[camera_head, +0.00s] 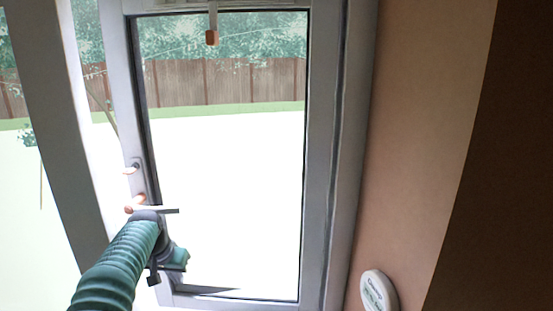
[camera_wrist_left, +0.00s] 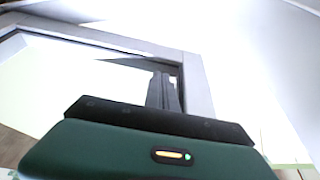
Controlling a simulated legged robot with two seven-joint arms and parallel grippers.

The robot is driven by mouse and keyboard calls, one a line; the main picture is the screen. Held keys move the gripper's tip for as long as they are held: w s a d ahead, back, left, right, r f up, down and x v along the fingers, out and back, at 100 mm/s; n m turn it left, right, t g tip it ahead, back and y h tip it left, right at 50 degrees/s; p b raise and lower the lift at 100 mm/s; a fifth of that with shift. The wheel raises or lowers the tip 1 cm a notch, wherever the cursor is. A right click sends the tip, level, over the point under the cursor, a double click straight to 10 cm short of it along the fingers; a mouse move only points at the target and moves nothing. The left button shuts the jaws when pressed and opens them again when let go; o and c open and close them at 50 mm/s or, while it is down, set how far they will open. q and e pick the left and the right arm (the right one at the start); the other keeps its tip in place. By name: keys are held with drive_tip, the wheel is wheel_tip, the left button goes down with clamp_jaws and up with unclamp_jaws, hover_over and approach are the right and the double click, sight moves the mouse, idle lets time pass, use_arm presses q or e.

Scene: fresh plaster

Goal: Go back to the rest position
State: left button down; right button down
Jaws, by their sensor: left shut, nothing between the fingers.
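My left arm (camera_head: 115,270) comes in from the lower left in the head view, in a ribbed green sleeve. It is in front of the lower left part of a grey-framed glass door or window (camera_head: 325,150). In the left wrist view my left gripper (camera_wrist_left: 163,78) is shut and empty. Its dark fingers stand up beyond the green gripper body, in front of the pale frame (camera_wrist_left: 195,85). I cannot tell how far they are from it. My right gripper is not in view.
Copper-coloured handle parts (camera_head: 135,203) are close to my left wrist. An orange-brown wall (camera_head: 415,130) stands at the right, with a white oval device (camera_head: 377,291) low on it. A small copper-coloured piece (camera_head: 211,38) hangs at the top. A fence (camera_head: 225,82) shows outside.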

use_arm(q)
drive_tip(key=p, duration=0.3)
hover_over(191, 296)
drive_tip(key=s, duration=0.2)
drive_tip(key=f, duration=0.7)
drive_tip(key=shift+w+a+f, duration=0.15)
drive_tip(key=shift+a+f, duration=0.05)
drive_tip(key=shift+d+f+b, duration=0.15)
drive_tip(key=shift+f+b, duration=0.3)
drive_tip(key=shift+s, duration=0.45)
drive_tip(key=shift+s+d+r, duration=0.2)
drive_tip(key=shift+s+r, duration=0.05)
drive_tip(key=shift+s, duration=0.15)
